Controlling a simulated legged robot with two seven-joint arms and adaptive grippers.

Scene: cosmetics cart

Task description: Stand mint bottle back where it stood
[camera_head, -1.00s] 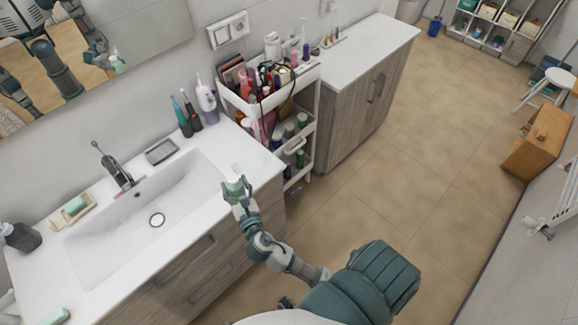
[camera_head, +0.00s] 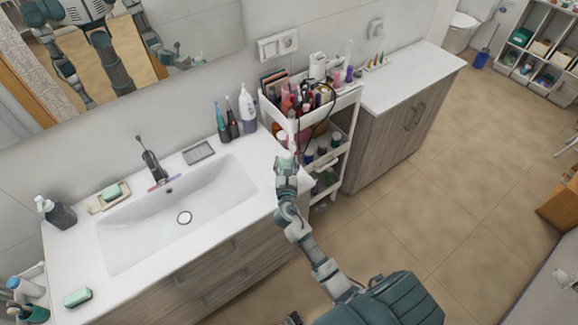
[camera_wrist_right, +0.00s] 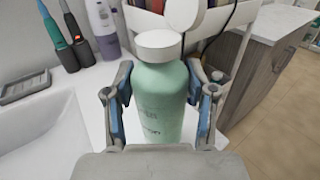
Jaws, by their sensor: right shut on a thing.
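The mint bottle (camera_wrist_right: 160,98), pale green with a white cap, stands upright between the fingers of my right gripper (camera_wrist_right: 162,105) in the right wrist view. The gripper is shut on it. In the head view my right gripper (camera_head: 286,158) is at the right end of the sink counter, in front of the white cosmetics cart (camera_head: 352,98). The bottle is hard to make out there against the cart. Whether its base touches anything is hidden. My left gripper is not in view.
The cart's upper tray is crowded with bottles and tubes, with more on lower shelves. Electric toothbrushes (camera_head: 231,122) and a white-and-purple bottle (camera_head: 247,108) stand at the counter's back. The sink (camera_head: 170,215) lies left. Counter between sink and cart is mostly clear.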

